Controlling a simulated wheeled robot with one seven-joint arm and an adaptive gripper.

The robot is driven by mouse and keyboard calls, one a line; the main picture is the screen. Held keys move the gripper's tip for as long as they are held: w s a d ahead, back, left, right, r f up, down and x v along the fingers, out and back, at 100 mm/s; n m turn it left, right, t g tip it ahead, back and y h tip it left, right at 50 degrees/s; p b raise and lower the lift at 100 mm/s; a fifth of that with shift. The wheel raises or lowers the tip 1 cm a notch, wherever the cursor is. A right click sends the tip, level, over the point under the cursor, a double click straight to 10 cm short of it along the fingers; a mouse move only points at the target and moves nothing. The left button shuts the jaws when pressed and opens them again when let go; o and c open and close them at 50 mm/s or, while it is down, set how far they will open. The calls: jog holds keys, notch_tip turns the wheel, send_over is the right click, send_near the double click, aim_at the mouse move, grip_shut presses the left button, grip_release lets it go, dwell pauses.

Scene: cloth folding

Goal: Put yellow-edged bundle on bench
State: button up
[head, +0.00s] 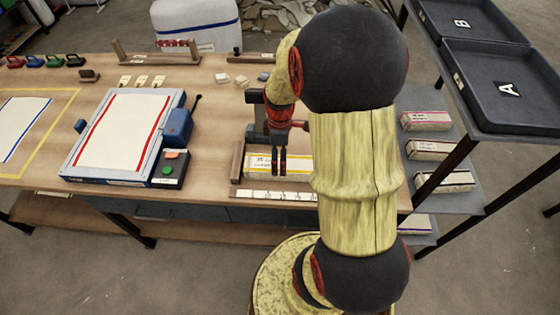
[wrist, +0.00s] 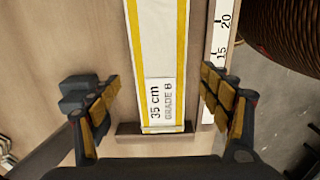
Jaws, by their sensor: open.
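The yellow-edged bundle (head: 300,163) is a long white folded cloth with yellow stripes along its edges. It lies flat on the wooden bench (head: 215,125), near the front edge. In the wrist view the bundle (wrist: 160,50) carries a label reading "35 cm GRADE B", and its near end is by a wooden stop (wrist: 155,129). My gripper (head: 279,163) is over the bundle, pointing down. In the wrist view the open fingers of my gripper (wrist: 160,95) stand apart on either side of the bundle, with nothing between them gripped. My arm hides part of the bundle's right side in the head view.
A ruler strip (wrist: 218,50) runs alongside the bundle. A board with a red-striped cloth (head: 125,130) stands left, with a button box (head: 170,168) beside it. A shelf rack at right holds trays A (head: 505,90) and B (head: 465,22), with several bundles below.

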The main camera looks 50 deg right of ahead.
jog(key=a+r+m+t+p, duration=0.1)
jog(key=a+r, duration=0.4)
jog(key=r, duration=0.4)
jog(key=a+r+m+t+p, duration=0.1)
jog(key=a+r, duration=0.3)
jog(key=r, duration=0.4)
jog(key=s+a+r+m+t, duration=0.1)
jog(key=s+a+r+m, duration=0.2)
jog(key=a+r, duration=0.2)
jog(key=s+a+r+m+t, duration=0.2)
jog(key=s+a+r+m, duration=0.1)
jog(key=a, duration=0.5)
jog(key=shift+s+a+r+t, duration=0.3)
jog(key=shift+s+a+r, duration=0.05)
jog(key=shift+s+r, duration=0.5)
